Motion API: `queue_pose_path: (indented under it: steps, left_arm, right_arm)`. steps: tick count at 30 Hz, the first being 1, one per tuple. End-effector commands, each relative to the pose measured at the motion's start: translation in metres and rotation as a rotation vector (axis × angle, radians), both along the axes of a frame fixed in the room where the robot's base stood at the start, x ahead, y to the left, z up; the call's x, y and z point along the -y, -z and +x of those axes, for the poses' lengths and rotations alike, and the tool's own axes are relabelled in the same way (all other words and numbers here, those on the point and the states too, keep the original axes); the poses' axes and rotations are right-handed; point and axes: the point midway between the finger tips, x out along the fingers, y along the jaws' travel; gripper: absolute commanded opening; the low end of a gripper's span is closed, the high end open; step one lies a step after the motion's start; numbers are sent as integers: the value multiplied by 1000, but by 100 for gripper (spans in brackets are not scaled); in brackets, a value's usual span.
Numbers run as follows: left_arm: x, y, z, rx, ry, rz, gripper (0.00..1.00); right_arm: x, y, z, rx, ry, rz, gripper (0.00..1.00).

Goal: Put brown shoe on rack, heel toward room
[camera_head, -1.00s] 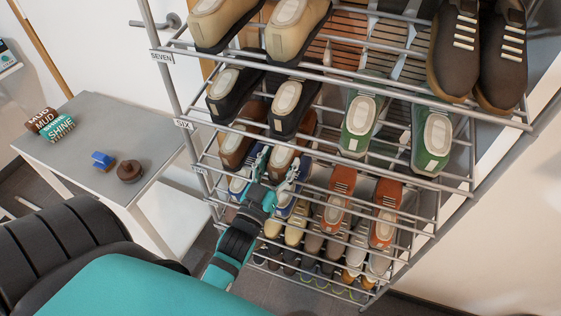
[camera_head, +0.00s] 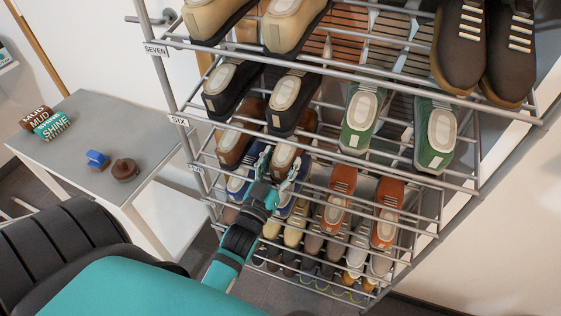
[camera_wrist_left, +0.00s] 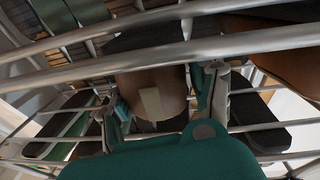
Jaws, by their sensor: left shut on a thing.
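A pair of brown shoes is on the rack (camera_head: 372,77) in the row below the label SIX. The left shoe of the pair (camera_head: 234,146) stands clear of my gripper. The right brown shoe (camera_head: 287,157) is between the fingers of my left gripper (camera_head: 278,166), which is shut on it from the front. My right gripper is not in view.
Rack bars run close above and below my left gripper. Black shoes (camera_head: 291,103) stand above, blue shoes (camera_head: 238,186) below, green shoes (camera_head: 362,116) and orange shoes (camera_head: 339,197) to the right.

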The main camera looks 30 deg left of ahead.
Motion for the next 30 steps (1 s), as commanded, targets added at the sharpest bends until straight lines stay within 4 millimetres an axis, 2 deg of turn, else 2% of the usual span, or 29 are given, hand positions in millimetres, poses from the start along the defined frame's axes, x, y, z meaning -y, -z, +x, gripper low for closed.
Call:
queue_pose_path:
  steps: [7,8,14,20,23,30]
  left_arm:
    - [0,-2,0,4,1,1,14]
    - [0,-2,0,4,1,1,60]
    - [0,-1,0,2,1,0,86]
    - [0,0,0,1,0,0,86]
    - [0,1,0,-3,0,0,99]
    - [0,0,0,-1,0,0,100]
  right_arm:
    - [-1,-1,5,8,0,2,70]
    - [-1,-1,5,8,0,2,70]
    - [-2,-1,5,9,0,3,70]
    - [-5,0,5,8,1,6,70]
    - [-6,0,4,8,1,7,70]
    - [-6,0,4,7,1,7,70]
